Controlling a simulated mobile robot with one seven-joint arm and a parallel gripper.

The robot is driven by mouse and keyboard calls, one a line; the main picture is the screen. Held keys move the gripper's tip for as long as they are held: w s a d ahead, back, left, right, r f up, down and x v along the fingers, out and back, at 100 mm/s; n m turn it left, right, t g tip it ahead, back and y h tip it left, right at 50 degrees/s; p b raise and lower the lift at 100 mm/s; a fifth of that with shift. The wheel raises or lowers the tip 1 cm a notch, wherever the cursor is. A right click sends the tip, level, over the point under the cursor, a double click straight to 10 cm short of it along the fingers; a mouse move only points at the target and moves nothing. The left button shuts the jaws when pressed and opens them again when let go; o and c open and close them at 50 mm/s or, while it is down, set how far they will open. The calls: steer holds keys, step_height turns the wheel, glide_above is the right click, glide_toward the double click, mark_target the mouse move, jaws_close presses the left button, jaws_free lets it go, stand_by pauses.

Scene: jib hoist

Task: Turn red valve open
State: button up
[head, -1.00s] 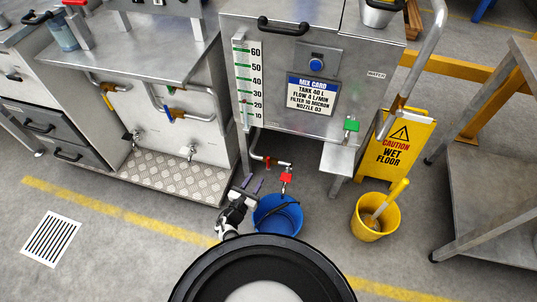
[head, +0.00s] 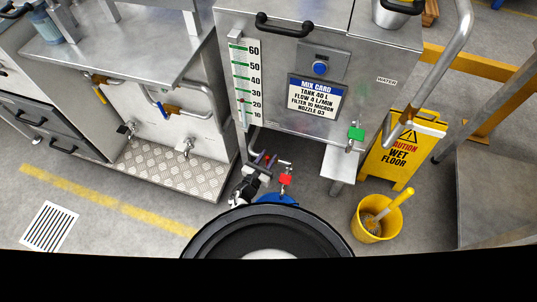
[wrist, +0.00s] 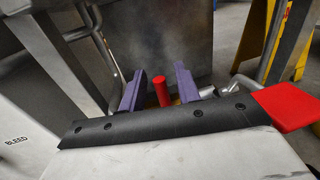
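The red valve's pipe (head: 283,163) is low under the steel tank (head: 310,110). A square red plate (head: 285,180) hangs at the outlet end; a red plate also shows at the right of the wrist view (wrist: 290,105). An upright red cylindrical grip (wrist: 162,91) stands between my gripper's two purple fingers in the wrist view (wrist: 160,86). Gaps show on both sides, so the fingers look open and apart from it. In the head view my gripper (head: 263,159) is just left of the red plate; whether it touches anything there is too small to tell.
A blue bucket (head: 279,198) stands below the outlet, partly hidden by my body. A yellow bucket (head: 375,220) and a wet-floor sign (head: 408,150) are to the right. A steel cabinet (head: 160,150) is left.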

jaws_close()
steer(key=shift+a, duration=0.15)
stand_by(0.4)
steer(key=w+a+f+n+t+b, duration=0.1)
steer(key=a+f+n+b, duration=0.1)
steer(key=n, duration=0.5)
steer(key=w+a+f+n+t+y+b, duration=0.1)
steer(key=a+f+n+b, duration=0.1)
steer(key=a+n+b, duration=0.2)
steer(key=shift+w+a+f+n+t+b, duration=0.2)
steer(key=shift+a+f+n+t+b, duration=0.15)
steer(key=shift+n+b, duration=1.1)
steer(key=shift+n+p, duration=0.35)
steer(key=shift+n, duration=0.1)
